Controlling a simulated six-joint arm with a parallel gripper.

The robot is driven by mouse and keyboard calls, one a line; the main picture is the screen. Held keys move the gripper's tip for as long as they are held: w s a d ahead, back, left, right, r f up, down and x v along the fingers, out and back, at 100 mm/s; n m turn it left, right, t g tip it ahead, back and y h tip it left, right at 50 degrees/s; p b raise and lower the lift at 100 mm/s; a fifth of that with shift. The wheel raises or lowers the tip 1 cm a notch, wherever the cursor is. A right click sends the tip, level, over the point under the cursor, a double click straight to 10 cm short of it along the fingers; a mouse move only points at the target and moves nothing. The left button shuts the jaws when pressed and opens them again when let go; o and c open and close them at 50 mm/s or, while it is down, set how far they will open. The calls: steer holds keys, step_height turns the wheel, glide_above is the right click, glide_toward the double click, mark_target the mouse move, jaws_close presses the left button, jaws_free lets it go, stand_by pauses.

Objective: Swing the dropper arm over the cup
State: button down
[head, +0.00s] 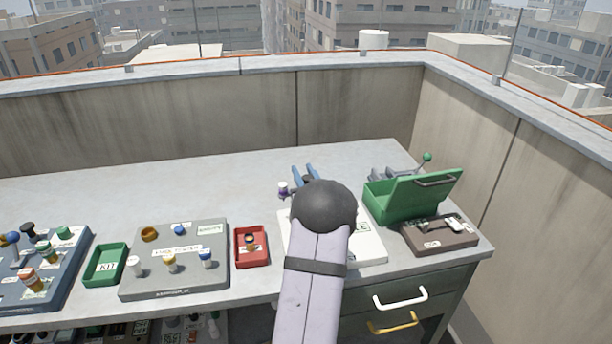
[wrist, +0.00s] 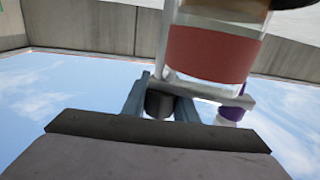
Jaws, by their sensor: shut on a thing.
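In the wrist view the blue fingers of my gripper (wrist: 160,100) are closed around a dark round knob (wrist: 159,104). The knob sits by a pale bar, which looks like the dropper arm (wrist: 205,92); it meets a pale upright post. A purple and white piece (wrist: 232,112) is at the bar's right end, and shows left of my fingers in the head view (head: 284,188). A clear vessel with a broad red band (wrist: 210,52) stands close to the camera, its top cut off. I cannot tell which thing is the cup. In the head view my gripper (head: 305,172) is largely hidden behind my arm.
A white board (head: 370,248) lies partly under my arm. Right of it are an open green case (head: 390,203) and a brown box (head: 440,235). Left are a red tray (head: 240,262), a grey panel with knobs (head: 160,287) and a green tray (head: 91,276). The back of the table is clear.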

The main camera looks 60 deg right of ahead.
steer(key=shift+w+a+n+t+y, duration=0.15)
steer(key=shift+a+n+t+y, duration=0.45)
steer(key=shift+n+y, duration=1.2)
steer(key=shift+w+a+n+t+y, duration=0.3)
steer(key=shift+n+t+y, duration=0.65)
steer(key=shift+y, duration=1.45)
steer(key=shift+w+a+n+t+y, duration=0.1)
steer(key=shift+a+n+t+y, duration=0.45)
steer(key=shift+n+y, duration=1.3)
steer(key=shift+r+y, duration=0.1)
steer(key=shift+y, duration=0.25)
steer(key=c, duration=1.4)
jaws_free()
